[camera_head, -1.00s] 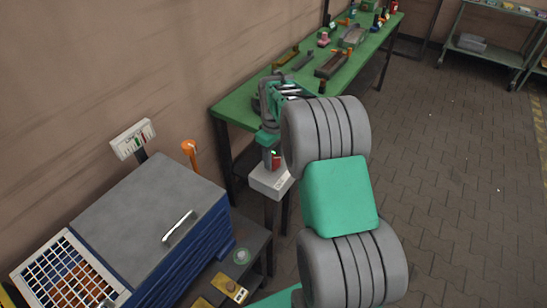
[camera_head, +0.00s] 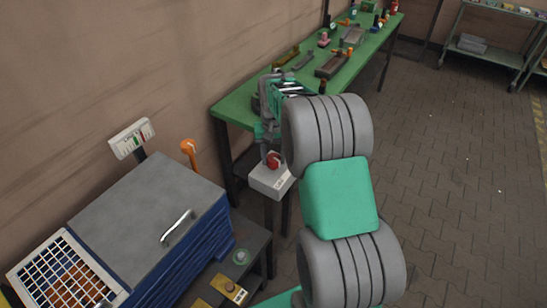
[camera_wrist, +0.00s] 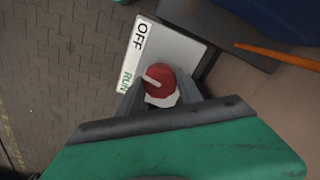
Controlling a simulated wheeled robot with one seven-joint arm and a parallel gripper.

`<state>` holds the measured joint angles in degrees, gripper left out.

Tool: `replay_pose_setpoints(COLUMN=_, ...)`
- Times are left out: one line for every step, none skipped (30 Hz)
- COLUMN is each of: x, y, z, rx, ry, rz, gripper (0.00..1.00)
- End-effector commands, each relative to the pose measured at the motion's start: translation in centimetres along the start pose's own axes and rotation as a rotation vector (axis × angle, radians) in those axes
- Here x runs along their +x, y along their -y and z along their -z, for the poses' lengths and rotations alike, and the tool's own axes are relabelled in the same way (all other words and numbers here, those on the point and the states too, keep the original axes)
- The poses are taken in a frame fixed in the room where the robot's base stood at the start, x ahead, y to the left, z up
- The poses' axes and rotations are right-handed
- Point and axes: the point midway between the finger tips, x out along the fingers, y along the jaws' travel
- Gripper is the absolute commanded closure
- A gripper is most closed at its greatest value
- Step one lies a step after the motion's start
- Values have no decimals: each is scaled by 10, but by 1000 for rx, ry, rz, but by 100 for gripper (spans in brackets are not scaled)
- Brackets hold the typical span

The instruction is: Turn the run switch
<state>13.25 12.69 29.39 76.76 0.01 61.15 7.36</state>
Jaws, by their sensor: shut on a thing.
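The run switch is a red round knob (camera_wrist: 162,80) with a white pointer, on a pale grey box (camera_wrist: 180,52) marked OFF and RUN. In the wrist view the pointer is aimed left, toward the RUN end of the label. My gripper (camera_wrist: 160,97) has its two grey fingers on either side of the knob and is shut on it. In the head view the red knob (camera_head: 273,161) shows on top of the box (camera_head: 271,181), with my gripper (camera_head: 267,148) above it. The fingertips are partly hidden there.
A blue cabinet (camera_head: 205,245) with a grey top and a white grid stands left of the switch. An orange-topped post (camera_head: 190,152) and a sign (camera_head: 131,138) stand behind it. A green bench (camera_head: 235,108) with parts lies beyond.

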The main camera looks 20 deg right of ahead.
Motion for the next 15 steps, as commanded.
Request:
replay_pose_setpoints(x=0, y=1, z=0, rx=41, ry=1, rz=0, gripper=98)
replay_pose_setpoints(x=0, y=1, z=0, rx=69, ry=1, rz=0, gripper=98)
replay_pose_setpoints(x=0, y=1, z=0, rx=107, ry=1, rz=0, gripper=98)
replay_pose_setpoints(x=0, y=1, z=0, rx=135, ry=1, rz=0, gripper=98)
replay_pose_setpoints(x=0, y=1, z=0, rx=162, ry=1, rz=0, gripper=98)
replay_pose_setpoints(x=0, y=1, z=0, rx=198, ry=1, rz=0, gripper=98)
replay_pose_setpoints(x=0, y=1, z=0, rx=224, ry=1, rz=0, gripper=98)
replay_pose_setpoints(x=0, y=1, z=0, rx=249, ry=1, rz=0, gripper=98)
replay_pose_setpoints(x=0, y=1, z=0, rx=282, ry=1, rz=0, gripper=98)
replay_pose_setpoints(x=0, y=1, z=0, rx=305, ry=1, rz=0, gripper=98)
replay_pose_setpoints(x=0, y=1, z=0, rx=328, ry=1, rz=0, gripper=98)
replay_pose_setpoints(x=0, y=1, z=0, rx=357, ry=1, rz=0, gripper=98)
replay_pose_setpoints(x=0, y=1, z=0, rx=376, ry=1, rz=0, gripper=98)
replay_pose_setpoints(x=0, y=1, z=0, rx=396, ry=1, rz=0, gripper=98)
replay_pose_setpoints(x=0, y=1, z=0, rx=420, ry=1, rz=0, gripper=98)
